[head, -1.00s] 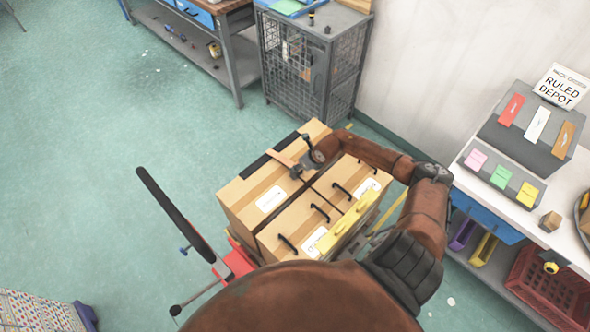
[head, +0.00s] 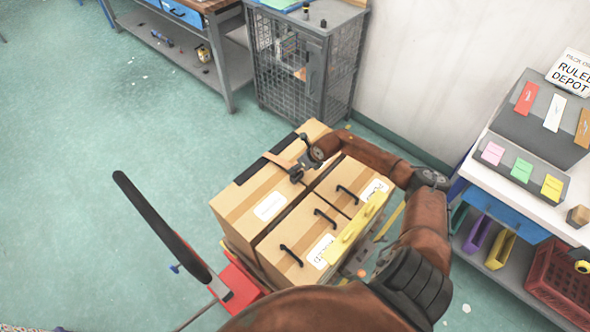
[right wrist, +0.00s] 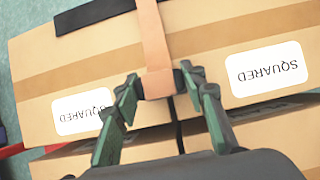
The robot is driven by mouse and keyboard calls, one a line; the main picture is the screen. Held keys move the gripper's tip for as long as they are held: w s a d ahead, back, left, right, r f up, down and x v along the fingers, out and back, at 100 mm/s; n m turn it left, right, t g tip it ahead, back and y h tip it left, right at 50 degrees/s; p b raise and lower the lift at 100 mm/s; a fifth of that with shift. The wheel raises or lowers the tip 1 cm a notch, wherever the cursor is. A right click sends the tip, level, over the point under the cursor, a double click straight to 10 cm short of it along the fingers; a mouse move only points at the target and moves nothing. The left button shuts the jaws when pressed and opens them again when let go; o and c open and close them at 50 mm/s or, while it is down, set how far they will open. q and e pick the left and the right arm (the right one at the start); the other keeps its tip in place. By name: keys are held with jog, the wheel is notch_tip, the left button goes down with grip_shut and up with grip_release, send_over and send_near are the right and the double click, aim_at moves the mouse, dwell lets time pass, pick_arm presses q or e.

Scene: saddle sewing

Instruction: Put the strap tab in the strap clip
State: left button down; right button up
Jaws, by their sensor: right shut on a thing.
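A tan strap (head: 281,161) lies across the top of the far cardboard box (head: 240,200). In the right wrist view the strap (right wrist: 152,35) runs down the box to its tab end (right wrist: 158,84). My right gripper (head: 300,170) is shut on this tab at the box's near edge; its dark green fingers (right wrist: 160,86) stand on either side of it. A thin black cord (right wrist: 179,135) runs below the tab. A small dark piece shows just right of the tab, but I cannot tell whether it is the strap clip. My left gripper is out of view.
Nearer boxes (head: 290,245) with black handles and a yellow bar (head: 350,240) stand on a red trolley (head: 240,285) with a black push handle (head: 165,230). A wire cage cabinet (head: 290,65) is behind. A bench (head: 520,220) stands right. Floor at left is clear.

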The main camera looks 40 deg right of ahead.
jog(key=shift+f, duration=0.95)
jog(key=shift+r, duration=0.2)
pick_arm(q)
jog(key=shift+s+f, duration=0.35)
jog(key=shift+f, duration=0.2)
pick_arm(e)
jog(key=o, duration=1.2)
jog(key=shift+f, duration=0.15)
jog(key=shift+r, duration=0.25)
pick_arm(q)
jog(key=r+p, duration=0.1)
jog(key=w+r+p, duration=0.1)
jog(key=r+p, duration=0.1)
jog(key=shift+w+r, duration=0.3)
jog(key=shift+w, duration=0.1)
pick_arm(e)
jog(key=v, duration=1.1)
jog(key=shift+s+r, duration=0.25)
jog(key=shift+r, duration=0.1)
